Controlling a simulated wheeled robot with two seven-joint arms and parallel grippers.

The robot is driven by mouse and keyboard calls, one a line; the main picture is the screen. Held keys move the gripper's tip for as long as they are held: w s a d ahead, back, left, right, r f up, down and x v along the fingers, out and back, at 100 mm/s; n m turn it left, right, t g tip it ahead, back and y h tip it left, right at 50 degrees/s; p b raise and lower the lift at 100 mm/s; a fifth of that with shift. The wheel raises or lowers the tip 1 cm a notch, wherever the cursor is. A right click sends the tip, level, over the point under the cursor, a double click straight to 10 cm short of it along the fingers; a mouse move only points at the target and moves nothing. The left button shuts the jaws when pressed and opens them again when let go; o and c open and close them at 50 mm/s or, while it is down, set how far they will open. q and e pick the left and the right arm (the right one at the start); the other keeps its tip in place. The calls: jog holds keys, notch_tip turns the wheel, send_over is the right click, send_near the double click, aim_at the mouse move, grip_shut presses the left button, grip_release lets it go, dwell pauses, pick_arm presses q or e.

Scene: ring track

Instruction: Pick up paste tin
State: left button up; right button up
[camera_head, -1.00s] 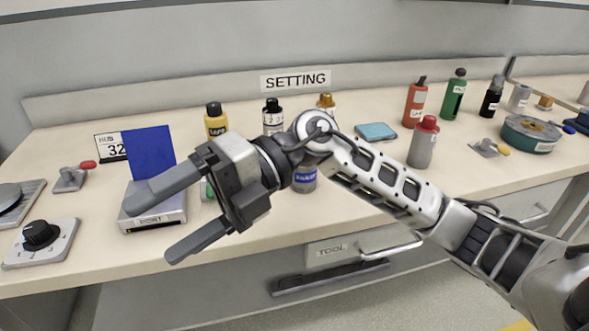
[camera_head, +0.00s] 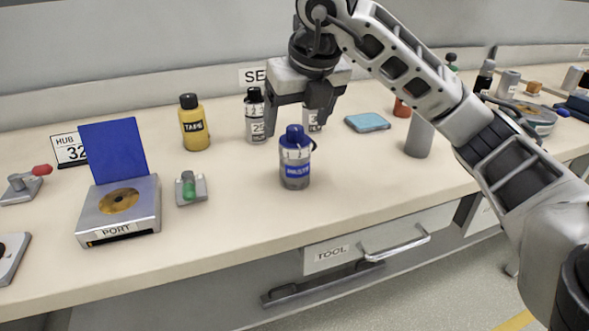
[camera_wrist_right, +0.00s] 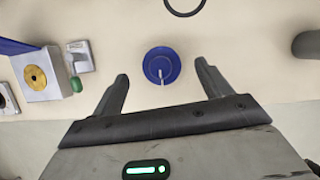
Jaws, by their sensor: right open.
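In the right wrist view the blue cap (camera_wrist_right: 161,66) sits between the open fingertips (camera_wrist_right: 162,76). I cannot tell whether either finger touches it. My left gripper is out of view.
A yellow bottle (camera_head: 194,128) and a grey bottle with a black cap (camera_head: 255,120) stand behind left. A PORT box (camera_head: 90,215) with a raised blue lid and a green-knobbed switch (camera_head: 190,188) are left. A grey bottle (camera_head: 419,140) stands right. Bench in front is clear.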

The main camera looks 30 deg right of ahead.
aim_at(293, 146)
jog(key=x, duration=0.2)
jog(key=shift+w+f, duration=0.1)
jog(key=shift+f, duration=0.15)
jog(key=x, duration=0.2)
jog(key=b+x, duration=0.1)
jog(key=x, duration=0.1)
jog(key=shift+d+f, duration=0.1)
jog(key=shift+f, duration=0.5)
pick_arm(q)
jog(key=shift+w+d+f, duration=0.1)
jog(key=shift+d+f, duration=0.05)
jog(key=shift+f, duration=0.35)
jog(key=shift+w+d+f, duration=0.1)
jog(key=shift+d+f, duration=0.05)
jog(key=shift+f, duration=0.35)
pick_arm(e)
jog(key=c, duration=1.1)
